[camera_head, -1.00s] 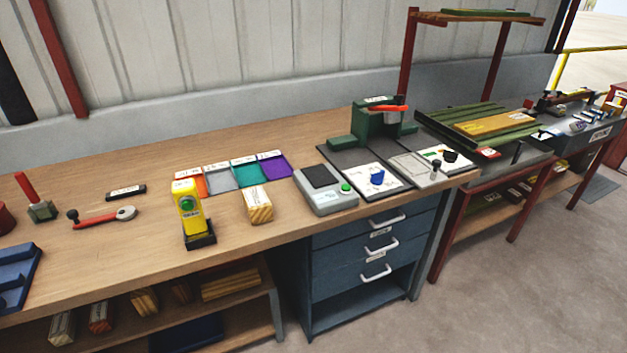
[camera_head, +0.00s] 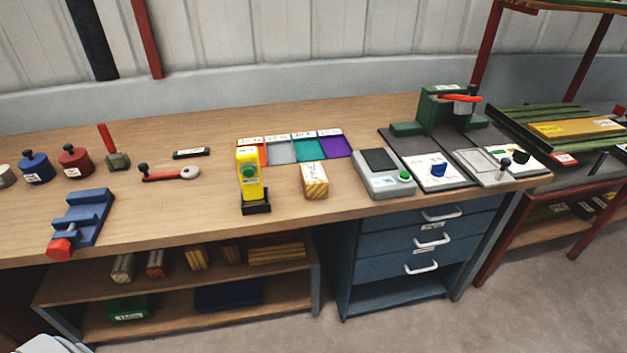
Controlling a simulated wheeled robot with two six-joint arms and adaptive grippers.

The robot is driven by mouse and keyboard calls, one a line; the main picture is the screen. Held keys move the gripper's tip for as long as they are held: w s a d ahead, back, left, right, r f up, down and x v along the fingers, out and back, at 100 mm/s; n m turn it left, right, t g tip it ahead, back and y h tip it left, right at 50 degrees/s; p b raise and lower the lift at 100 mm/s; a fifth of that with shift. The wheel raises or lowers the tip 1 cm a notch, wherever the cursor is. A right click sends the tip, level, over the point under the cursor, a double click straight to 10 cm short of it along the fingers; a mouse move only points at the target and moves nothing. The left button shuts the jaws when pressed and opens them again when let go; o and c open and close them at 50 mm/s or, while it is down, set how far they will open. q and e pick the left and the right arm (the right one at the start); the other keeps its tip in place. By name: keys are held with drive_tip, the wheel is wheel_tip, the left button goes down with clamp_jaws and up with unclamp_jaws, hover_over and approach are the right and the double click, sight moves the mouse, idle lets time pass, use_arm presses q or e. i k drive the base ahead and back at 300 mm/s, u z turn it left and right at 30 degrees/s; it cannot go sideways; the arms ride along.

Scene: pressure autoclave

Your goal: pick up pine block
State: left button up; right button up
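A light wooden block (camera_head: 315,181) with a pale label on top and striped end grain stands on the workbench (camera_head: 215,212), right of a yellow device. Several more wooden blocks lie on the shelf under the bench, among them a pale one (camera_head: 123,268), a reddish one (camera_head: 156,264) and a yellowish one (camera_head: 196,258). Their labels are too small to read, so I cannot tell which is pine.
The yellow device (camera_head: 249,175) stands upright in a black holder. Coloured trays (camera_head: 307,149) lie behind the block, and a grey scale-like box (camera_head: 384,176) is to its right. A blue vise-like fixture (camera_head: 85,220) is at left. Blue drawers (camera_head: 415,243) stand below.

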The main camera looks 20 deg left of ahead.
sight(315, 183)
drive_tip(key=u, duration=1.25)
drive_tip(key=i, duration=0.25)
drive_tip(key=u, duration=0.35)
drive_tip(key=k, duration=1)
drive_tip(key=z, duration=0.75)
drive_tip(key=i, duration=1.45)
drive_tip(key=u, duration=0.4)
